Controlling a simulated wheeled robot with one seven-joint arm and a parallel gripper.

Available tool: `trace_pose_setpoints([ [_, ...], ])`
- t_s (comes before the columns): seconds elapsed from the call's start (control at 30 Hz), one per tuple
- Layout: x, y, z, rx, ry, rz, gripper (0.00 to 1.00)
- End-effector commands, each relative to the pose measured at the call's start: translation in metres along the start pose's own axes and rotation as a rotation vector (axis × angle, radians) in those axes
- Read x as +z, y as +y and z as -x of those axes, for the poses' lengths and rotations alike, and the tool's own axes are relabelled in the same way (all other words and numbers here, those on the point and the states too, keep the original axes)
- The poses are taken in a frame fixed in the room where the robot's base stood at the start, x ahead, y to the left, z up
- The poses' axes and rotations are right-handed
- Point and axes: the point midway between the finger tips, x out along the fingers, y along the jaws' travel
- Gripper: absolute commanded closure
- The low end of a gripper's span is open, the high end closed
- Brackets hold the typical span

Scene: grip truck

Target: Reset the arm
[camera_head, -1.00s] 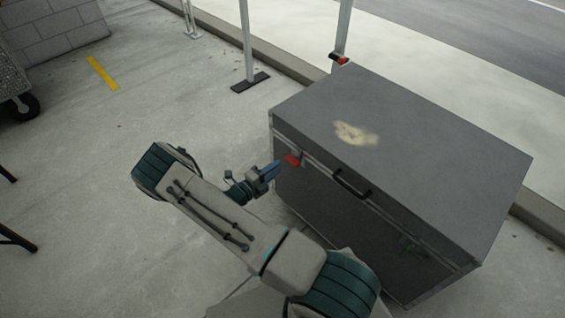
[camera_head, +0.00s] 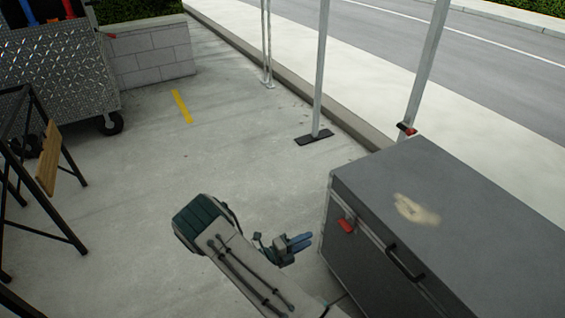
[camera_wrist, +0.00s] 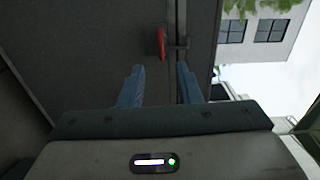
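My gripper (camera_head: 298,244) is in the lower middle of the head view, just left of the grey case's near left end. In the wrist view my gripper (camera_wrist: 160,80) shows two blue fingers apart with nothing between them. The grey case (camera_head: 470,215) is closed, with a pale worn patch on its lid and a black handle (camera_head: 405,263) on its front. A red latch (camera_head: 346,226) sits on the case front near its left end. The red latch (camera_wrist: 161,43) also shows ahead of the fingers in the wrist view, apart from them.
A metal cart (camera_head: 60,90) stands at the upper left, with a black folding stand (camera_head: 45,175) below it. Metal posts (camera_head: 321,70) rise behind the case beside the curb.

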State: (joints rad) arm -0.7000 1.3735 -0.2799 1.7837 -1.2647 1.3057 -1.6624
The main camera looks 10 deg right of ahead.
Motion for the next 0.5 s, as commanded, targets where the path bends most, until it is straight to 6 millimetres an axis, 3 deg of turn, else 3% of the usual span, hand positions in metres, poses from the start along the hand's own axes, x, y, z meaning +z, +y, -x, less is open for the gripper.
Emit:
trace_pose_setpoints([
  [0.13,0.000,-0.005,-0.001,0.007,0.011,-0.018,0.69],
  [0.23,-0.003,-0.024,-0.003,0.035,0.060,-0.090,0.69],
  [0.5,-0.029,-0.115,-0.009,0.171,0.349,-0.514,0.69],
])
